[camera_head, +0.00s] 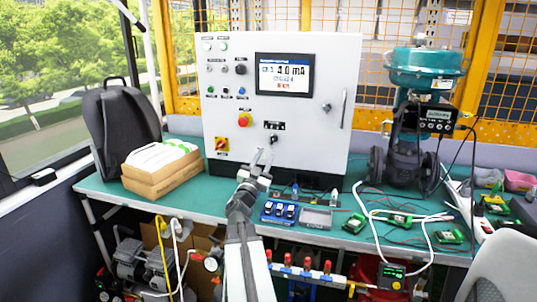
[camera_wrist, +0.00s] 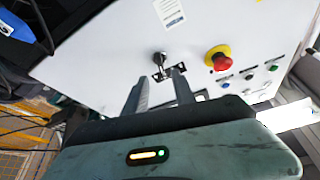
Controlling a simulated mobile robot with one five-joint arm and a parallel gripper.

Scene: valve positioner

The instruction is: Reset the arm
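My arm reaches up from the bottom middle of the head view. My gripper (camera_head: 264,158) is in front of the lower part of a white control cabinet (camera_head: 330,130). In the wrist view my gripper (camera_wrist: 160,85) has its two fingers apart, with nothing between them. A black switch with a keyhole-like plate (camera_wrist: 158,60) on the panel lies just beyond the fingertips. Whether the fingers touch the panel cannot be told. A red emergency button on a yellow base (camera_wrist: 218,58) is to the right in the wrist view. The cabinet display (camera_head: 284,74) reads 4.0 mA.
The green bench (camera_head: 200,200) carries a black backpack (camera_head: 117,125) and cardboard boxes (camera_head: 160,175) at left. A teal valve actuator (camera_head: 425,68) stands at right. Small blue modules (camera_head: 278,212), a grey tray (camera_head: 316,218) and loose cables lie along the front of the bench.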

